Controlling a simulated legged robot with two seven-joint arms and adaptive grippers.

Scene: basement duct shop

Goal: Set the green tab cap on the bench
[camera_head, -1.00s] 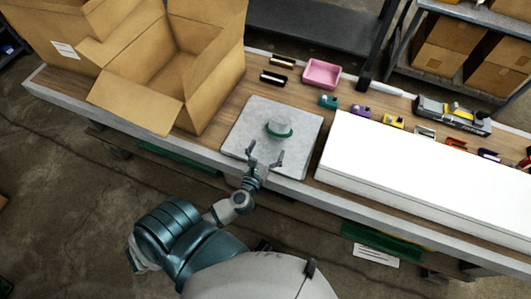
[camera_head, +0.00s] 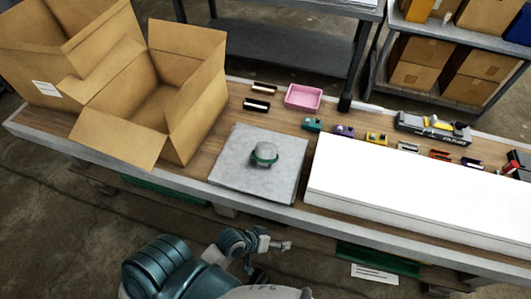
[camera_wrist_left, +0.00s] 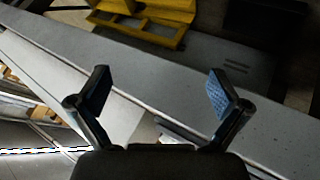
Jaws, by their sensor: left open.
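The green tab cap (camera_head: 264,153), a rounded grey piece with a green band, sits on a square grey slab (camera_head: 235,181) on the wooden bench (camera_head: 210,142). Nothing is holding it. My left gripper (camera_head: 287,246) is in front of the bench's front edge, apart from the cap and lower in the picture. In the left wrist view, its two fingers (camera_wrist_left: 158,92) are spread, with nothing between them. The cap does not show clearly in that view. My right gripper is not in view.
Open cardboard boxes (camera_head: 150,107) stand on the bench at left. A long white block (camera_head: 400,184) covers the right front. A pink tray (camera_head: 303,97) and several small coloured items line the back. A yellow object (camera_wrist_left: 150,30) shows in the left wrist view.

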